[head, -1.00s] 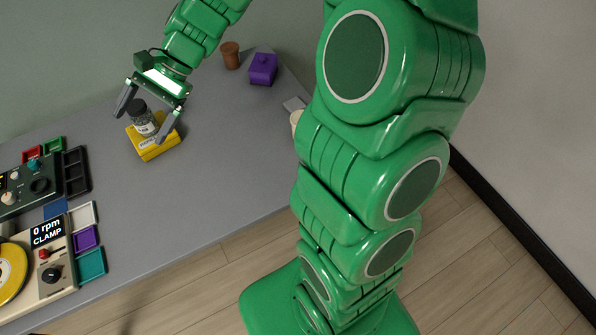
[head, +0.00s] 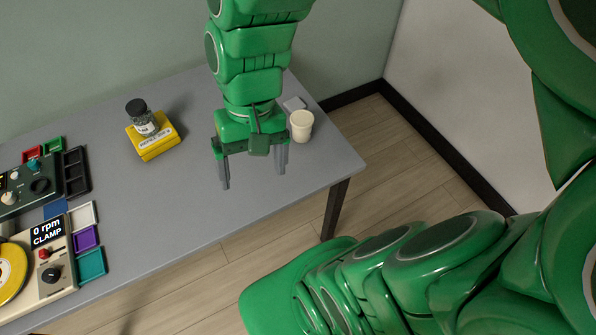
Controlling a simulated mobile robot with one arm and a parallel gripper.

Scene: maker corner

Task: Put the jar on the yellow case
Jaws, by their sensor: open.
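The jar (head: 142,117), clear with a black lid and a pale label, stands upright on top of the yellow case (head: 157,148). The case lies on the grey table, left of the middle of the head view. My gripper (head: 254,182) is open and empty, pointing down over the table to the right of the case. It is well apart from the jar and the case.
A cream cup (head: 301,126) stands close to the right of my gripper, near the table's (head: 206,202) right end. A small grey item (head: 294,103) lies behind it. Machines with knobs (head: 48,262) and several small coloured trays (head: 92,263) fill the left. The table's middle is clear.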

